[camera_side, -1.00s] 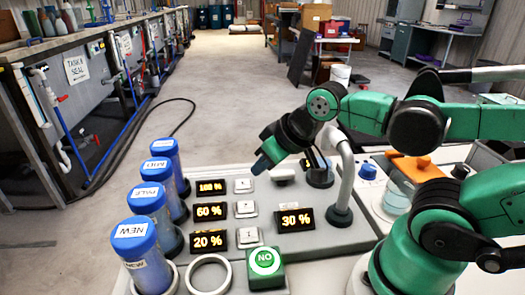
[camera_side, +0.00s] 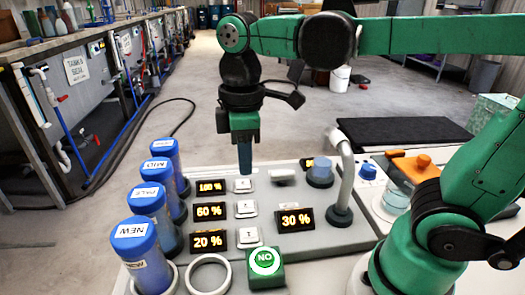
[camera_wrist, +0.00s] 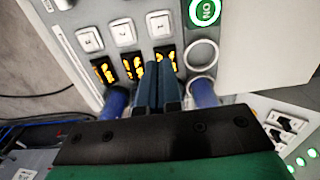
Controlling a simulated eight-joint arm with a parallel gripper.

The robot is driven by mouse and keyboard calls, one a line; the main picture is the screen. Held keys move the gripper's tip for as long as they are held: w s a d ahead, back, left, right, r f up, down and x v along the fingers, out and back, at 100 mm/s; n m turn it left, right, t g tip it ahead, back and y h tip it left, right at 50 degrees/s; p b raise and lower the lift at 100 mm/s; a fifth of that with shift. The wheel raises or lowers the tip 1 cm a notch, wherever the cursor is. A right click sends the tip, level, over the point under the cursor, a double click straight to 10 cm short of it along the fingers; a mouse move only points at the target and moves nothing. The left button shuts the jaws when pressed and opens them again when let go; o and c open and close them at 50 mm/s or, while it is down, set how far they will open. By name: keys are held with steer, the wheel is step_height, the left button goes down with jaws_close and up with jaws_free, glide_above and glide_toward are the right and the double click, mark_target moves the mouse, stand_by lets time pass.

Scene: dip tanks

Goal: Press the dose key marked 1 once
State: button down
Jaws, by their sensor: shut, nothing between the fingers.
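The near dose key (camera_side: 249,237), a pale square button beside the 20 % display, carries a small mark that looks like a 1. It also shows in the wrist view (camera_wrist: 160,22) as the key closest to the green-ringed button. My gripper (camera_side: 245,172) points straight down with its blue fingers shut and empty. In the side view its tips appear over the back edge of the far key (camera_side: 243,185), and their height is hard to judge. In the wrist view the fingertips (camera_wrist: 158,64) lie across the displays, apart from the key marked 1.
The middle key (camera_side: 245,208) sits between the other two. A green button (camera_side: 265,262) and an empty ring (camera_side: 208,273) are at the panel's front. Blue-capped tubes (camera_side: 148,199) line the left edge. A bent grey pipe (camera_side: 341,180) stands at the right.

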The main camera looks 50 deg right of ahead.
mark_target(248, 234)
step_height(248, 234, down, 14)
stand_by(0.8)
steer(key=shift+w+f, duration=0.1)
steer(key=shift+f, duration=0.9)
steer(key=shift+r, duration=0.15)
steer(key=shift+r, duration=4.25)
